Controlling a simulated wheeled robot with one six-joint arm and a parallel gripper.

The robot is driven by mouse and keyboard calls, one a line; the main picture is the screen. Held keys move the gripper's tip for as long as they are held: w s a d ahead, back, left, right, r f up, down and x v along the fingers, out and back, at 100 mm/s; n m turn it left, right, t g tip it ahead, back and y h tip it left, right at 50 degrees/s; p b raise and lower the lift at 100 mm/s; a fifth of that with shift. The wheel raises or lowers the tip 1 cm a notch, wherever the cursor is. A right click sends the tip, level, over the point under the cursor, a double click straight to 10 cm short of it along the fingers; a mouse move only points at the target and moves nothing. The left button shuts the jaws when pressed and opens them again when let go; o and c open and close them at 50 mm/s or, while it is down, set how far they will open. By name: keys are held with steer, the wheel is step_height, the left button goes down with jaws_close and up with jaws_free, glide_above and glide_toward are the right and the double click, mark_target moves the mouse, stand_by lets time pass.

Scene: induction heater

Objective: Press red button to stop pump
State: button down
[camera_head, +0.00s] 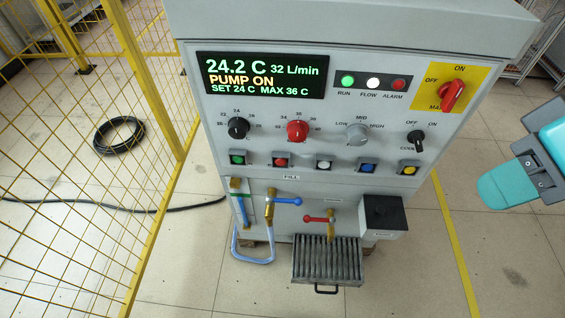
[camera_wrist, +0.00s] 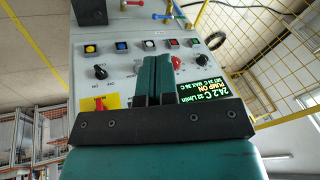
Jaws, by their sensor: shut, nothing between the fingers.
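The red push button (camera_head: 281,161) sits in the lower button row of the grey panel, between the green and white buttons. It also shows in the wrist view (camera_wrist: 172,43), where the panel appears upside down. The display (camera_head: 262,75) reads PUMP ON, 24.2 C and 32 L/min. My gripper (camera_wrist: 155,60) is shut and empty, its teal fingers pointing towards the panel. In the wrist view the fingertips appear just below the button row, near the white and red buttons; their distance from the panel is unclear.
Green, white, blue and yellow buttons flank the red one. Knobs, including a red one (camera_head: 297,131), sit above the row. A red main switch (camera_head: 452,95) is at top right. Valves and a drain grate (camera_head: 327,262) project below. A yellow mesh fence (camera_head: 75,150) stands left.

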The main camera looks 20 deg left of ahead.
steer(key=w+a+f+t+b, duration=0.2)
steer(key=w+a+f+b, duration=0.1)
steer(key=w+f+b, duration=0.4)
steer(key=w+a+f+t+b, duration=0.2)
steer(key=f+b, duration=0.2)
steer(key=f, duration=0.4)
steer(key=n+t+y+b, duration=0.4)
steer(key=n+t+b, duration=0.3)
steer(key=b, duration=1)
glide_toward(281, 161)
steer(key=d, duration=0.5)
steer(key=s+a+f+n+y+b, duration=0.3)
steer(key=s+a+n+y+b, duration=0.1)
steer(key=a, duration=0.4)
steer(key=shift+s+f+n+g+y+b, duration=0.35)
steer(key=shift+s+n+y, duration=0.3)
steer(key=shift+n, duration=0.45)
steer(key=shift+w+r, duration=0.1)
steer(key=w+a+p, duration=0.2)
steer(key=w+p, duration=0.6)
steer(key=p, duration=0.7)
steer(key=shift+w, duration=0.2)
